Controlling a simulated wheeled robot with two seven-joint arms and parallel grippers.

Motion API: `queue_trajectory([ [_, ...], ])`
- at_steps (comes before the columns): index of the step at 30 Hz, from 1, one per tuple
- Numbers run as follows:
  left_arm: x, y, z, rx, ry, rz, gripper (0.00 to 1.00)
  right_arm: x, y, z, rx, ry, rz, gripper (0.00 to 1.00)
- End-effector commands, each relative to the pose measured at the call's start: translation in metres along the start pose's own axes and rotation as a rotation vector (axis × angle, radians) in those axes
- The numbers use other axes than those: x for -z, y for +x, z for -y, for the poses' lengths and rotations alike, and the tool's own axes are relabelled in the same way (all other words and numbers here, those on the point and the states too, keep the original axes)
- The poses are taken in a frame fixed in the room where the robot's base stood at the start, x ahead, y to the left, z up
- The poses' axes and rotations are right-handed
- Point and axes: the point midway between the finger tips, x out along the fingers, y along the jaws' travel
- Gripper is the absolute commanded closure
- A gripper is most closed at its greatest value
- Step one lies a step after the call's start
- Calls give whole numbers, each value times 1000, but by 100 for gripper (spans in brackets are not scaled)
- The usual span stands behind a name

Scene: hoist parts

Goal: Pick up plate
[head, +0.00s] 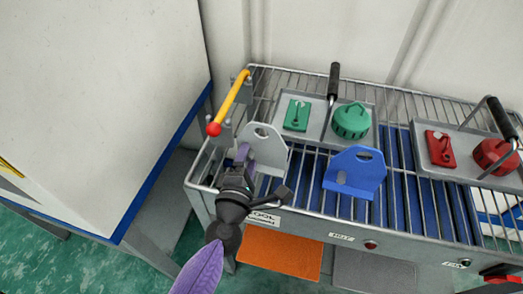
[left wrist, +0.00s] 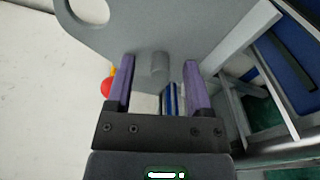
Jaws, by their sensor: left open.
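A grey plate (head: 266,148) with a round hole near its top stands at the left end of the wire rack. A blue plate (head: 355,173) of similar shape stands to its right. My left gripper (head: 244,153) is at the left edge of the grey plate, partly hiding it. In the left wrist view, the grey plate (left wrist: 190,28) fills the top, and a short grey stub (left wrist: 160,64) on it shows between the fingertips. The purple fingers of my left gripper (left wrist: 161,68) are apart and hold nothing. My right gripper is out of view.
A yellow lever (head: 235,95) with a red ball stands close to the left gripper. Metal trays with green parts (head: 350,121) and red parts (head: 492,155) lie on the rack (head: 300,79). A white blue-edged panel (head: 100,100) is at left.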

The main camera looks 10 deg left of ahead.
Motion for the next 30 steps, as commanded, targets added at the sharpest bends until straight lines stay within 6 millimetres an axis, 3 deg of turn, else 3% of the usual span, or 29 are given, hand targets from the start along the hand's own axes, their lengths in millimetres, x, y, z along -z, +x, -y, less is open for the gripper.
queue_trajectory([
  [6,0,2,0,1,1,0,33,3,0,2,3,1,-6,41],
  [15,0,2,0,1,1,0,97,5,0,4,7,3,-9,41],
  [16,0,2,0,1,1,0,100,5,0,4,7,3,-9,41],
  [30,0,1,1,2,2,0,100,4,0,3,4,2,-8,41],
])
